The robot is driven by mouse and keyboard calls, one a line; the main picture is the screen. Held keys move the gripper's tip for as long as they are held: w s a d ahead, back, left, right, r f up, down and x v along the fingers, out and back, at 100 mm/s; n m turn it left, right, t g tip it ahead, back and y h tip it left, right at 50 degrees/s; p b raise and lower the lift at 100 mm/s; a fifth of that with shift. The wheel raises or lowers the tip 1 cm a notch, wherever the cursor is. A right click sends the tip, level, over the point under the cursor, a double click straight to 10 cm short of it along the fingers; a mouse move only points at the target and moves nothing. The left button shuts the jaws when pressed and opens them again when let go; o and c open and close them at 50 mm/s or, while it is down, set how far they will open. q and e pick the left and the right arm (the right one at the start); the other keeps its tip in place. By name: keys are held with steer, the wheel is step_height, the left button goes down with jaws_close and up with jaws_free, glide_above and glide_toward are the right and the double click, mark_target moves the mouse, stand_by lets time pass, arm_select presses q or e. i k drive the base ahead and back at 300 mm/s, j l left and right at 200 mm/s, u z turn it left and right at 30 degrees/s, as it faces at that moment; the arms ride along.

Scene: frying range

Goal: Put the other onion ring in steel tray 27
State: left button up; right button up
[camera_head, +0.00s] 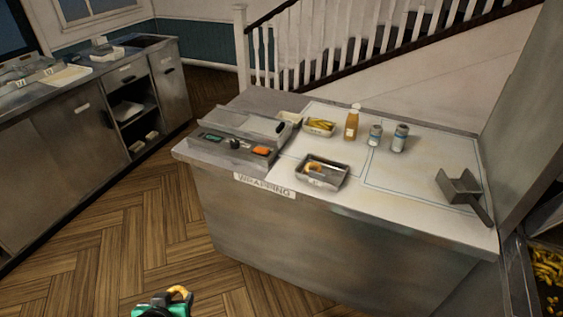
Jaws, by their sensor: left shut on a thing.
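My left gripper (166,303) shows at the bottom edge of the head view, over the wooden floor. It is shut on a golden onion ring (181,291), which sticks up above the green part of the gripper. A small steel tray (331,183) stands near the front edge of the wrapping counter, well to the upper right of the gripper. A golden ring-like piece (314,168) lies in this tray. No number on the tray can be read. My right gripper is not in view.
The counter (400,206) also holds a tray of yellow food (319,127), a sauce bottle (351,126), two small containers (399,138), a steel scoop (461,188) and a grey unit (229,143) at the left. Its front right is clear. Another counter (85,122) stands far left.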

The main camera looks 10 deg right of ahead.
mark_target(332, 178)
steer(key=i+j+z, duration=0.2)
steer(key=z, duration=0.2)
steer(key=i+j+z, duration=0.2)
steer(key=j+z, duration=0.2)
steer(key=i+j+z, duration=0.15)
steer(key=j+z, duration=0.65)
steer(key=i+l, duration=0.05)
